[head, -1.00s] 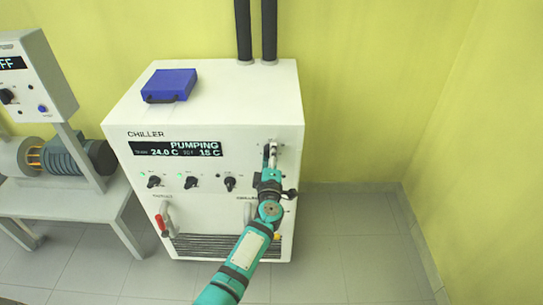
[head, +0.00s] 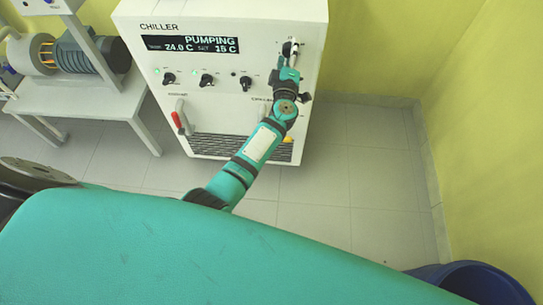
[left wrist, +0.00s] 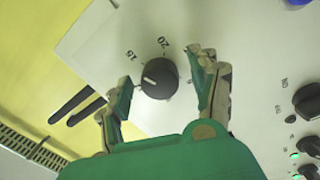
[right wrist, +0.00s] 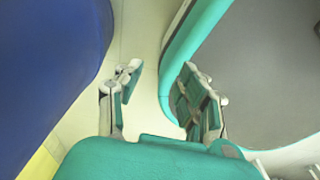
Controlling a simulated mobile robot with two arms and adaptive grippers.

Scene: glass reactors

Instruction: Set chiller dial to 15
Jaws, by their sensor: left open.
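The white chiller (head: 215,110) stands ahead in the head view. Its display (head: 190,45) reads PUMPING, 24.0 C and a set value of 15 C. The black chiller dial (left wrist: 159,78) shows in the left wrist view, its white mark pointing left, with labels 15 and 20 beside it. My left gripper (head: 289,62) is at the panel's upper right. In the left wrist view its open fingers (left wrist: 163,95) stand on either side of the dial, with gaps visible. My right gripper (right wrist: 158,92) is open and empty in the right wrist view, away from the panel.
Several other knobs (head: 207,80) and a red-handled valve (head: 178,120) are on the chiller front. A bench with a motor (head: 90,55) stands at left. A blue bin (head: 475,285) is at the lower right. The floor right of the chiller is clear.

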